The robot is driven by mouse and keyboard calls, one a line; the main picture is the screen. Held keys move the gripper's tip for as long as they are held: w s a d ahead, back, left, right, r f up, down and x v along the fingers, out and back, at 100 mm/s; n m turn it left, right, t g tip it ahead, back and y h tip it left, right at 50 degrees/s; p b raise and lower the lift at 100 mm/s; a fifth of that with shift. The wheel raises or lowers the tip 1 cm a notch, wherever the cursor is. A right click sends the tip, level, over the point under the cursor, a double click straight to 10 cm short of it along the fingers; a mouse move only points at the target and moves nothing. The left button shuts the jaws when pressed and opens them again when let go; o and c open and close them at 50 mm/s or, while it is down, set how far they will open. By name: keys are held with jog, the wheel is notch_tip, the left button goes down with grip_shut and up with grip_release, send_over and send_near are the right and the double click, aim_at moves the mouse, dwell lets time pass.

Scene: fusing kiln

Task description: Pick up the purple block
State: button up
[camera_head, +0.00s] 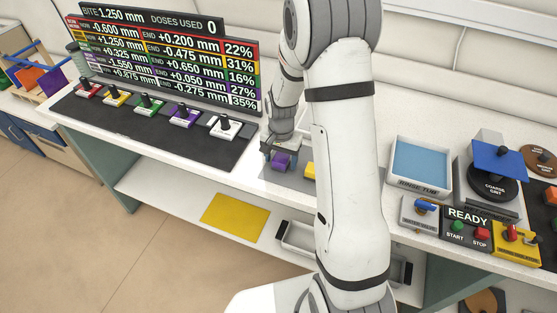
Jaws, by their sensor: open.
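A small purple block (281,161) sits on a grey mat (298,180) near the front edge of the bench, left of my large white arm link. My gripper (277,152) is right at the block, pointing down. Its jaws are open, with dark finger parts showing just behind and beside the block. I cannot tell whether the fingers touch it or straddle it. A yellow block (310,170) lies to the right, partly hidden by my arm.
A black mat (150,128) with several coloured knobbed stands lies left, before a display board (165,55). A blue rinse tub (421,165), a coarse grit wheel (492,185) and a control box (467,228) stand right. A yellow sheet (235,218) lies on the lower shelf.

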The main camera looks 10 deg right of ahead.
jog(key=shift+c, duration=0.5)
jog(key=c, duration=1.1)
